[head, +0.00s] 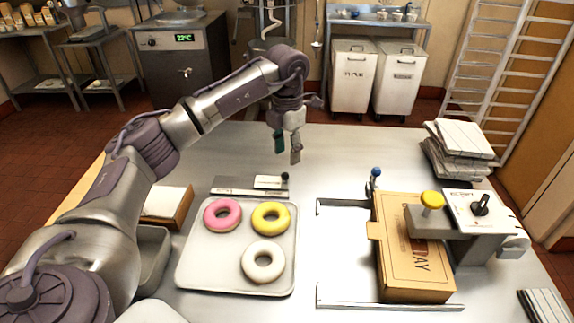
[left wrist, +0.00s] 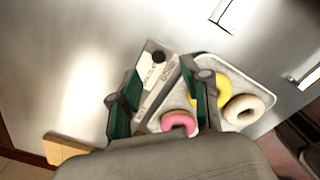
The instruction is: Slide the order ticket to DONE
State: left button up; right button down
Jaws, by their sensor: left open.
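The order ticket (head: 268,182) is a small white card with a black knob (head: 285,177) at its right end. It sits at the right part of a flat ticket rail (head: 235,191) behind the donut tray. In the left wrist view the black knob (left wrist: 158,57) shows near the upper end of the rail; the lettering there is too blurred to read. My left gripper (head: 288,150) is open and empty, pointing down above and behind the knob, apart from it. Its two green-padded fingers show in the left wrist view (left wrist: 164,90). My right gripper is not in view.
A tray (head: 215,273) holds a pink donut (head: 222,214), a yellow donut (head: 271,217) and a white donut (head: 263,261). A cardboard box (head: 415,280) stands in a fixture at the right. White folded stacks (head: 460,145) lie behind it. The table behind the rail is clear.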

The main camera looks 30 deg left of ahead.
pick_arm(q)
notch_tip(320, 180, up, 5)
jog(key=shift+r, duration=0.1)
dwell(0.7)
